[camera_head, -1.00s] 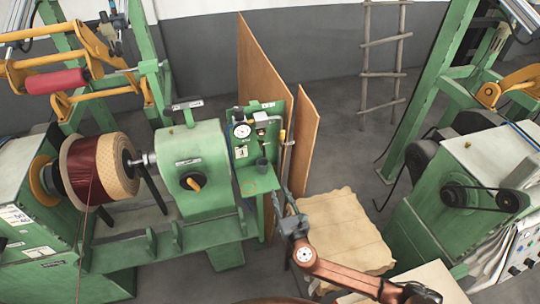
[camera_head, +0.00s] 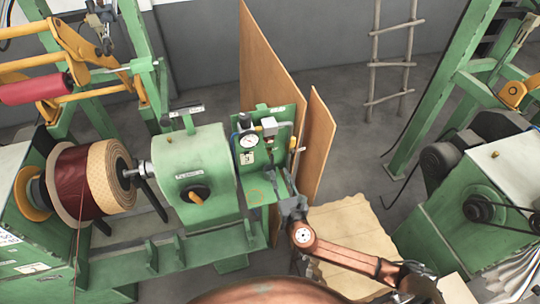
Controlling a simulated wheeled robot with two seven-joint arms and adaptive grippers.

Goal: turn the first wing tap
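The green panel (camera_head: 283,112) stands upright right of the winding machine. It carries a round white gauge (camera_head: 249,141), a pale box-shaped fitting (camera_head: 269,126) and a grey pipe. A small fitting (camera_head: 293,143) sits at the panel's right edge; I cannot tell whether it is the first wing tap. My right gripper (camera_head: 279,180) is in front of the panel's lower right part, below the gauge and fittings, pointing up. Its fingers look apart with nothing held between them. Whether it touches the panel is unclear. My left gripper is not in view.
The green machine head (camera_head: 190,160) with a black-and-orange knob and the wound coil (camera_head: 85,180) stand left of the panel. Brown boards (camera_head: 318,145) stand close behind and right of it. A crumpled tan sheet (camera_head: 352,225) lies right of my gripper. A ladder (camera_head: 390,65) leans behind.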

